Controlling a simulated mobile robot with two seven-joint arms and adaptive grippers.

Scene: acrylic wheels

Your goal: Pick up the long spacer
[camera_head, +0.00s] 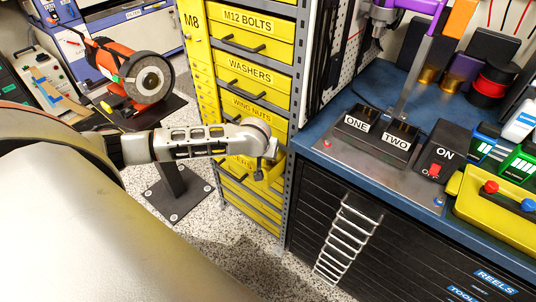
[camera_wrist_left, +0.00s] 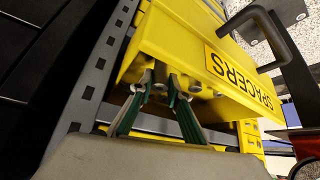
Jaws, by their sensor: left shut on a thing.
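My left gripper (camera_wrist_left: 163,86) reaches into an open yellow drawer labelled SPACERS (camera_wrist_left: 190,40). Its two green-padded fingers are shut on a small grey spacer (camera_wrist_left: 158,88) between their tips. The fingers hide much of this spacer, so I cannot judge its length. Other round grey spacer ends show beside the fingers, to the right (camera_wrist_left: 195,89). In the head view the gripper (camera_head: 259,172) is at the drawer (camera_head: 270,178), below the wing nuts drawer, and its tips are mostly hidden. My right gripper is in neither view.
The yellow drawer cabinet (camera_head: 240,75) has a grey upright post (camera_head: 297,100) close beside the open drawer. A blue bench (camera_head: 355,85) with switch boxes (camera_head: 375,128) stands to the right. A grinder (camera_head: 135,75) on a stand is behind my left arm. Speckled floor is clear below.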

